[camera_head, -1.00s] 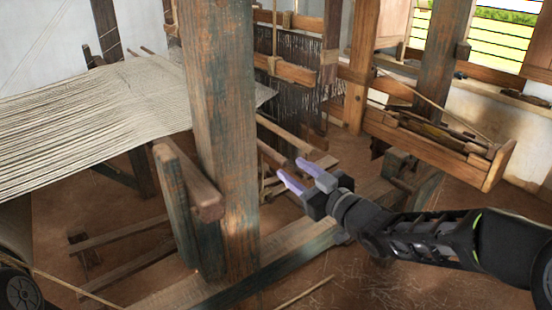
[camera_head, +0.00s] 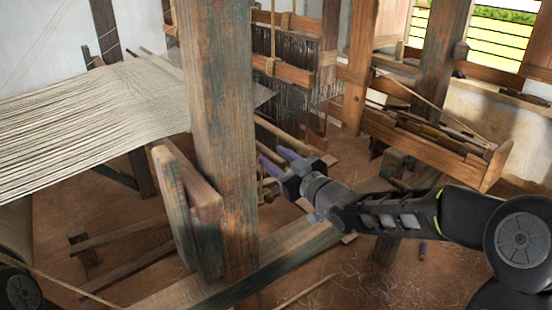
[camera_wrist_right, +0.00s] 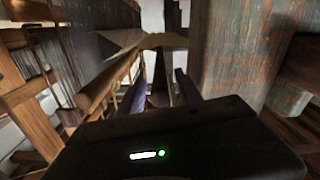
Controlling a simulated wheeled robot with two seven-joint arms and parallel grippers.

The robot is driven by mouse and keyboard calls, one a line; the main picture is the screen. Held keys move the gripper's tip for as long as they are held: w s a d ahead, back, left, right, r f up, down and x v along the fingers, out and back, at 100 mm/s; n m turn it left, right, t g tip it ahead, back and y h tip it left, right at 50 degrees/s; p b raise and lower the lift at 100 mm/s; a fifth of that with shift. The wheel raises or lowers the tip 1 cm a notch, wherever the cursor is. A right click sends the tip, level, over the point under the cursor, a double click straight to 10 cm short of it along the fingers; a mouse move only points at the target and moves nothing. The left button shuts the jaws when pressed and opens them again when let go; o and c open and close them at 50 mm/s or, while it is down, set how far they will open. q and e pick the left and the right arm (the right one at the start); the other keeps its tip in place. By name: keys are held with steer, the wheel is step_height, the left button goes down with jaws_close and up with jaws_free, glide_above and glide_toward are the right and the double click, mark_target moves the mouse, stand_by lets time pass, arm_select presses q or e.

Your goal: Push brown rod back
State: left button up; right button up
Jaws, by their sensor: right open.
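My right gripper (camera_head: 272,157) is open, its two purple fingers just right of the thick worn post (camera_head: 222,110) in the head view. They point left, and nothing shows between them. In the right wrist view the open gripper (camera_wrist_right: 160,90) has a round brown rod (camera_wrist_right: 106,82) lengthwise on its left, apart from the fingers. Light brown rods (camera_head: 282,129) run behind the gripper in the head view. A brown bar (camera_head: 192,175) slants left of the post. I cannot tell surely which piece is the brown rod. My left gripper is not in view.
The thick post stands close to the right gripper, also on the right in the wrist view (camera_wrist_right: 235,50). Cream warp threads (camera_head: 90,110) spread at the left. A wooden trough (camera_head: 430,135) is at the right. A low beam (camera_head: 275,255) crosses the floor.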

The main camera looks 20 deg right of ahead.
jaws_close()
stand_by(0.3)
stand_by(0.9)
